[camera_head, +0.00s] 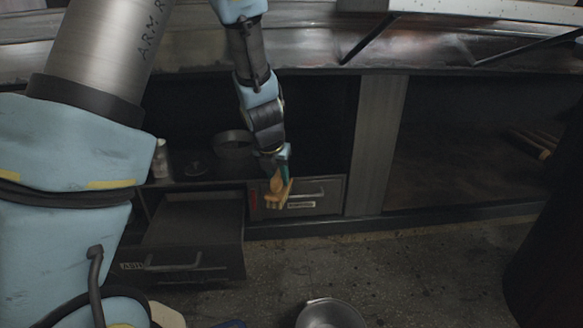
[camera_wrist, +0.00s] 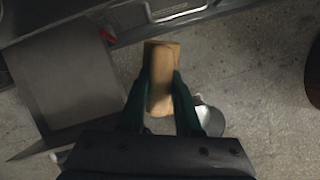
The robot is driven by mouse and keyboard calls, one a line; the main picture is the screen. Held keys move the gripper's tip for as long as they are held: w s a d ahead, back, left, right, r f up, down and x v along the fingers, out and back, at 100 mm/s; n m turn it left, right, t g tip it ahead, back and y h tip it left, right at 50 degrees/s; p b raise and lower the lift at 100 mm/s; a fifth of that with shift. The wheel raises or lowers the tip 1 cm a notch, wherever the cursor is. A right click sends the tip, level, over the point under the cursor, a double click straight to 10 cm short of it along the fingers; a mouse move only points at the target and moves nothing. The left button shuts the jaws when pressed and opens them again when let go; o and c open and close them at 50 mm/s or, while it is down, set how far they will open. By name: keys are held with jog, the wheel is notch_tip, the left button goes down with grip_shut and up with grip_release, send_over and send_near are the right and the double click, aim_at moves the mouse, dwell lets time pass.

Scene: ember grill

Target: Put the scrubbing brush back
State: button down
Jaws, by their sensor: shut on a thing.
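The scrubbing brush (camera_wrist: 161,75) is a tan, wooden-looking block, held between the two dark green fingers of my gripper (camera_wrist: 160,95) in the wrist view. In the head view the brush (camera_head: 279,194) hangs from my gripper (camera_head: 280,168), in front of a closed drawer (camera_head: 325,193) with a bar handle and a small label. To the left, a drawer (camera_head: 190,258) is pulled open. Its inside looks dark and empty. It also shows in the wrist view (camera_wrist: 65,85), left of the brush. The gripper is apart from both drawers.
A metal bowl (camera_head: 331,314) sits on the floor at the bottom. A dark round pot (camera_head: 234,145) and a pale cup (camera_head: 160,158) stand on the shelf above the drawers. A dark shape (camera_head: 548,250) stands at the right. The floor between is clear.

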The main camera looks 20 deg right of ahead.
jog(key=w+d+f+b, duration=0.1)
jog(key=w+d+b, duration=0.1)
jog(key=w+d, duration=0.1)
jog(key=w+d+f+b, duration=0.1)
jog(key=w+d+b, duration=0.2)
jog(key=w, duration=0.3)
jog(key=w+d+f+b, duration=0.1)
jog(key=w+d+b, duration=0.1)
jog(key=w+d, duration=0.2)
jog(key=shift+w+d+f, duration=0.3)
jog(key=shift+d+f, duration=0.05)
jog(key=shift+d, duration=0.3)
jog(key=shift+r, duration=0.1)
jog(key=c, duration=1.1)
grip_release()
jog(key=o, duration=0.5)
